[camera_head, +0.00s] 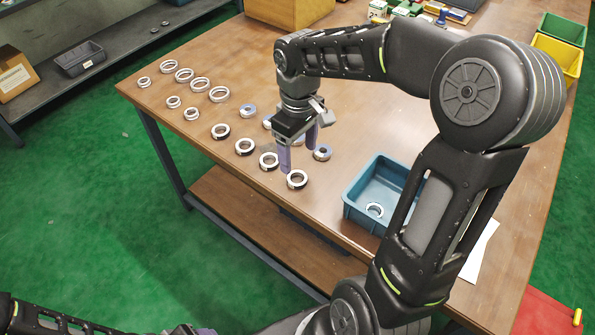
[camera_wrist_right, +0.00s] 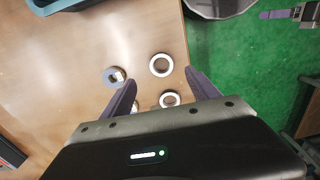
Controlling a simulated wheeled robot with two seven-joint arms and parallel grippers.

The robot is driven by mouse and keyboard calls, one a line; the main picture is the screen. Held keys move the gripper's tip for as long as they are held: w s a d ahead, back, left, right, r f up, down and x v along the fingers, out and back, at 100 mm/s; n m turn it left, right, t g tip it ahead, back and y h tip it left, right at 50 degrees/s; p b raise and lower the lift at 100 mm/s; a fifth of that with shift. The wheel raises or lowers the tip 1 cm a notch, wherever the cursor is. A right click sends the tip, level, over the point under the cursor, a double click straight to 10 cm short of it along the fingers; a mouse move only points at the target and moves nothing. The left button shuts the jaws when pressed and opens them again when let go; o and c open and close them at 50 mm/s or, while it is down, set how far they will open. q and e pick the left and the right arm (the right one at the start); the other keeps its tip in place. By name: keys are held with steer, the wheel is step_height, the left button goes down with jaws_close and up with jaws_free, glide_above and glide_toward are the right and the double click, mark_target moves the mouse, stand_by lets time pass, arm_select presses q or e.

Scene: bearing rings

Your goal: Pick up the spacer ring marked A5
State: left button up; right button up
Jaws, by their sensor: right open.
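Several bearing rings stand in rows on the brown table; no marking is legible, so I cannot tell which is A5. My right gripper (camera_head: 298,157) is open and empty, pointing down over the near rows. Near its fingers are a white-topped ring (camera_head: 297,180), another dark-sided ring (camera_head: 268,161) and a blue-grey ring (camera_head: 322,152). The right wrist view shows a white ring (camera_wrist_right: 161,65) ahead of the jaws, a blue-grey ring (camera_wrist_right: 113,76) to the left and a ring (camera_wrist_right: 169,99) between the fingers. My left gripper (camera_wrist_right: 268,15) is far off, over the floor.
Green and yellow bins (camera_head: 560,58) and small boxes are at the back. A shelf (camera_head: 110,45) is at the left.

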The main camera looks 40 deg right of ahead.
mark_target(297, 177)
steer(key=shift+s+a, duration=0.15)
steer(key=shift+f, duration=1.25)
steer(key=shift+w+f+p, duration=0.2)
steer(key=shift+f+p, duration=0.1)
steer(key=shift+f, duration=2.35)
jaws_close()
